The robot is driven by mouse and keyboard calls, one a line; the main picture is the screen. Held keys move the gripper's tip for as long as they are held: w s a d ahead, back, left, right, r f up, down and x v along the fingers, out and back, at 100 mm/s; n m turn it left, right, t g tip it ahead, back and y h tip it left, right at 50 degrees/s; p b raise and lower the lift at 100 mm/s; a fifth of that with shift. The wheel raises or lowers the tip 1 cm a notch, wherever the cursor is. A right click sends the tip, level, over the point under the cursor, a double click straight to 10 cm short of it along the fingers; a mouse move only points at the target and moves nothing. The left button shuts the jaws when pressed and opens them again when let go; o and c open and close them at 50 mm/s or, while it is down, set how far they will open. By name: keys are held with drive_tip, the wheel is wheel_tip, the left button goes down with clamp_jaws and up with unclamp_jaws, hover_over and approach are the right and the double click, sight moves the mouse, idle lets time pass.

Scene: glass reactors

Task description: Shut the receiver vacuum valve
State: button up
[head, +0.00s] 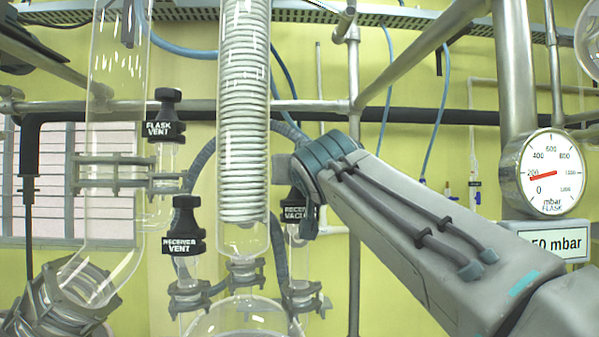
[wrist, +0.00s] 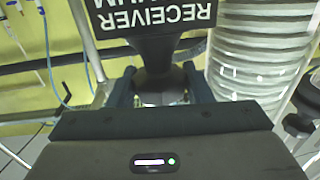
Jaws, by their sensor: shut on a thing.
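The receiver vacuum valve (head: 293,213) is a black knob with a white-lettered label, right of the coiled condenser in the head view. My arm's end covers much of it there. In the wrist view the valve's label (wrist: 150,14) appears upside down at the top. My gripper (wrist: 160,84) is shut on the valve, with a dark finger on each side of its narrower body. In the head view my gripper is mostly hidden behind the wrist. I cannot tell how far the valve is turned.
The glass coil condenser (head: 244,110) stands close left of the valve. The receiver vent valve (head: 184,226) and flask vent valve (head: 163,115) are farther left. Metal frame bars (head: 353,130) pass behind my arm. A flask pressure gauge (head: 545,173) is at the right, its needle near 200.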

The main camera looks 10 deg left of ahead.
drive_tip(key=shift+a+f+m+h+b, duration=0.1)
drive_tip(key=shift+f+m+h+b, duration=0.2)
drive_tip(key=shift+h, duration=0.1)
drive_tip(key=shift+r+m+t+h+b, duration=0.1)
drive_tip(key=shift+m+t+h+b, duration=0.2)
drive_tip(key=shift+m+h+b, duration=0.4)
drive_tip(key=m+h+p, duration=0.1)
drive_tip(key=m+h, duration=0.1)
drive_tip(key=h, duration=0.2)
drive_tip(key=shift+r, duration=0.2)
drive_tip(key=shift+m+h+p, duration=0.35)
drive_tip(key=shift+m+h, duration=0.35)
drive_tip(key=shift+h, duration=0.4)
drive_tip(key=o, duration=0.8)
drive_tip(key=shift+c, duration=0.2)
